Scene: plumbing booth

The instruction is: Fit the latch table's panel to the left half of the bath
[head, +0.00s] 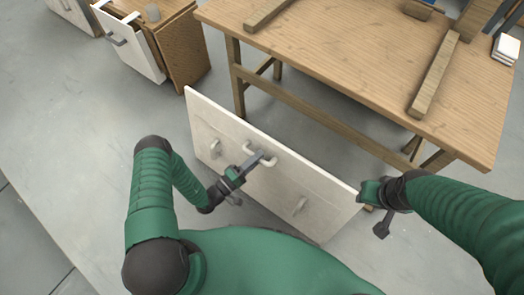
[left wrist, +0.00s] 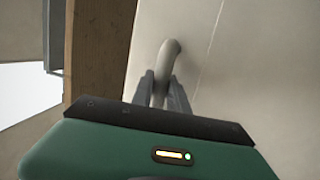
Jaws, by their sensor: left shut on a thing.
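A white panel (head: 230,135) with several pale handles stands upright on edge in front of the wooden table. My left gripper (head: 262,158) is shut on the panel's middle handle (head: 249,148). In the left wrist view, the two fingers of that gripper (left wrist: 163,90) close around the curved handle (left wrist: 168,62), with the panel face (left wrist: 240,60) behind it. My right gripper (head: 363,195) is at the panel's right end; its fingers are hidden or too small to read, and I cannot tell whether it touches the panel. I cannot make out a bath.
The wooden table (head: 330,40) stands just behind the panel, with wooden bars (head: 437,75) on top and legs close to the panel. A brown cabinet with a white handled front (head: 130,45) stands at the upper left. Grey floor (head: 70,130) on the left is clear.

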